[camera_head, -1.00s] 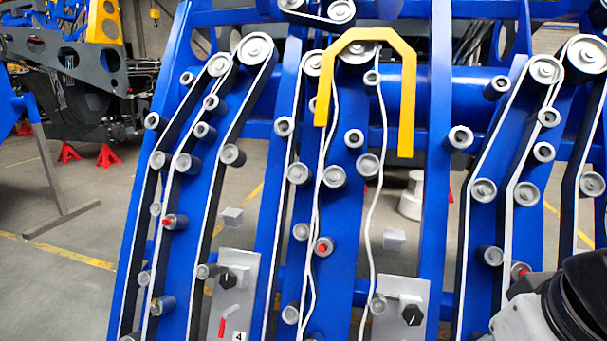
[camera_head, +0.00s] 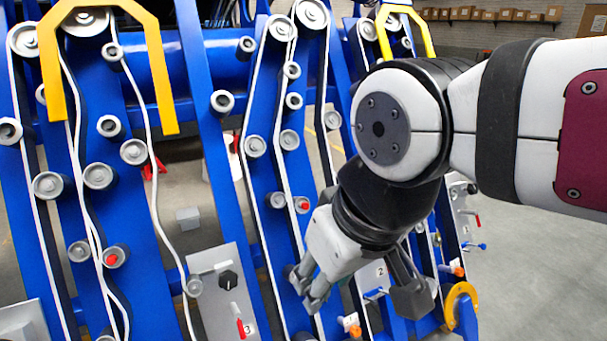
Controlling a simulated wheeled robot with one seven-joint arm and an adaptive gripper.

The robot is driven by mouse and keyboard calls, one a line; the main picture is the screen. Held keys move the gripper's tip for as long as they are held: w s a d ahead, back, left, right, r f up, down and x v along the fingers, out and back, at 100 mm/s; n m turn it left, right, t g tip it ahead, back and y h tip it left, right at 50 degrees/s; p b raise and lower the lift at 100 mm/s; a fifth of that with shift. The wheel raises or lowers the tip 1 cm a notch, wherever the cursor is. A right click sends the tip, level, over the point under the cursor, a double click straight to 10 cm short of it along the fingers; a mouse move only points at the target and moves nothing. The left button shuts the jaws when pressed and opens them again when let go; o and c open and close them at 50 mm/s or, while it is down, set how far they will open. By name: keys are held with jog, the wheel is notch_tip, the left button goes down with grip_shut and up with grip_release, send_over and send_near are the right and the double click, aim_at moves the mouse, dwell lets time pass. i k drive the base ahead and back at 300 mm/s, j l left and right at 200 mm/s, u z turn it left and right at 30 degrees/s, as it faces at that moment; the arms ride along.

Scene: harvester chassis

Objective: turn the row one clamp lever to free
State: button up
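My gripper (camera_head: 362,296) hangs at lower centre right, pointing down in front of the blue frame. A light grey finger side shows at left and a dark finger with a blocky tip at right, set wide apart with nothing seen held between them. Between them lies a grey plate marked 2 with a small blue lever (camera_head: 376,293). A small tag marked 1 (camera_head: 350,320) with an orange part (camera_head: 355,331) shows just below. I cannot tell for certain which part is the row one clamp lever. My arm hides much of this area.
A plate marked 3 (camera_head: 215,288) carries a black knob (camera_head: 228,280) and a red lever (camera_head: 240,327). Another orange part (camera_head: 457,270) and a yellow ring (camera_head: 460,305) are at right. Rollers and belts cover the blue frame (camera_head: 210,170). Open floor (camera_head: 540,270) lies at right.

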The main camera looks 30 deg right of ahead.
aim_at(478, 220)
jog(key=z, duration=1.8)
jog(key=i+l+z, duration=0.1)
jog(key=i+l, duration=0.4)
jog(key=i, duration=0.2)
jog(key=i+l, duration=0.4)
jog(key=i, duration=0.15)
jog(key=i+l, duration=0.45)
jog(key=i, duration=0.15)
